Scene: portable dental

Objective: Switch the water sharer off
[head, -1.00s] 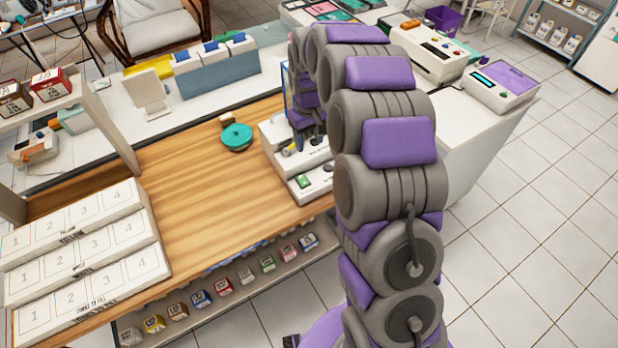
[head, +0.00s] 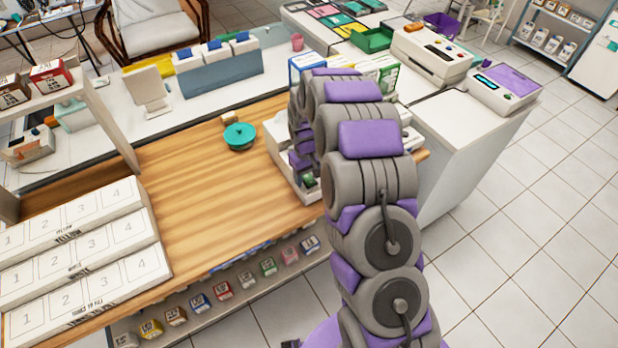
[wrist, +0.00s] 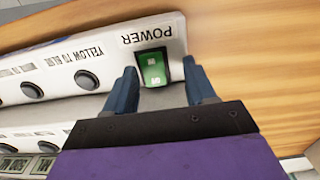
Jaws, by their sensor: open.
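The water sharer appears to be the white stepped unit (head: 275,135) on the wooden counter, partly hidden behind my arm in the head view. In the wrist view its white panel (wrist: 60,62) shows upside-down lettering, "POWER" and "YELLOW TO BLUE". A green rocker switch (wrist: 153,70) sits beside "POWER"; its small marking is hard to read. My gripper (wrist: 161,77) is open and empty, with one fingertip on each side of the switch's near end in the picture. I cannot tell whether the fingers touch the panel. In the head view my arm mostly hides the gripper.
Round black knobs (wrist: 88,79) line the panel left of the switch. A teal lidded pot (head: 239,137) stands left of the unit on the wooden counter (head: 200,180). White numbered boxes (head: 75,255) lie at the left. Small coloured boxes line the shelf below.

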